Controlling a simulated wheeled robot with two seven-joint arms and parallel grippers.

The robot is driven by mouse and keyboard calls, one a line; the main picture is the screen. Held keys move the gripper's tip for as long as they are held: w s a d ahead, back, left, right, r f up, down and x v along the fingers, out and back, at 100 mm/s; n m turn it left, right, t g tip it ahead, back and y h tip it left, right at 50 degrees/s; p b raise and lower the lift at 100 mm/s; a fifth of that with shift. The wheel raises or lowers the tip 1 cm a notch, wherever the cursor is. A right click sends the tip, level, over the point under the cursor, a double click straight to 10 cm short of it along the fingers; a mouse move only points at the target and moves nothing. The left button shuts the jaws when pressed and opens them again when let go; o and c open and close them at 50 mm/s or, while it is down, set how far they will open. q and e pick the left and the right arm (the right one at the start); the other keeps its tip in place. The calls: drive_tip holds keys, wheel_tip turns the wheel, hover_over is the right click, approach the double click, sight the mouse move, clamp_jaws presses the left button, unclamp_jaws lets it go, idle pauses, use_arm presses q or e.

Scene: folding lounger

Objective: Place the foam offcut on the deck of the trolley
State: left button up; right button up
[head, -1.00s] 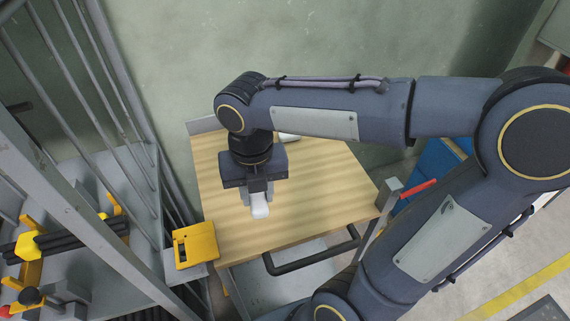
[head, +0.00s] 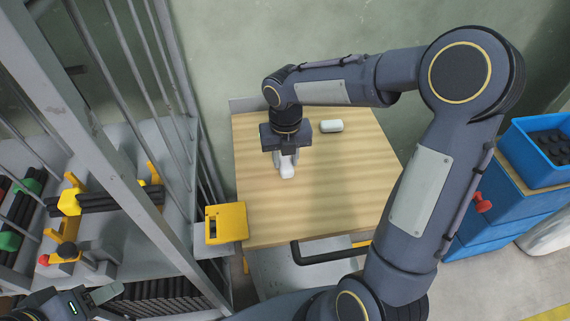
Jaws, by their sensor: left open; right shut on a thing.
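A white block (head: 287,171), probably the foam offcut, is held in my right gripper (head: 286,160). My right gripper is shut on it and points down over the pale wooden deck (head: 340,200) of what looks like the trolley. The block is at or just above the wood; I cannot tell whether it touches. A second white, rounded piece (head: 331,126) lies on the deck, behind and to the right of the held block. My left gripper (head: 100,305) is open at the bottom left edge, partly cut off, away from the deck.
A yellow box-like item (head: 226,223) sits at the deck's front left corner. A black push handle (head: 325,255) is at the front. A grey barred rack (head: 120,160) stands left, blue drawers with a blue bin (head: 540,150) right. Most of the deck is bare.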

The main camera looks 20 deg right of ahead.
sight(285, 159)
drive_tip(key=shift+w+d+f, duration=0.1)
drive_tip(key=shift+w+f, duration=0.1)
drive_tip(key=shift+f, duration=0.85)
drive_tip(key=shift+w+f, duration=0.2)
drive_tip(key=shift+f, duration=0.8)
drive_tip(key=shift+f+b, duration=0.2)
drive_tip(key=shift+b, duration=0.1)
drive_tip(key=o, duration=0.9)
drive_tip(key=shift+o, duration=0.2)
drive_tip(key=shift+r, duration=0.1)
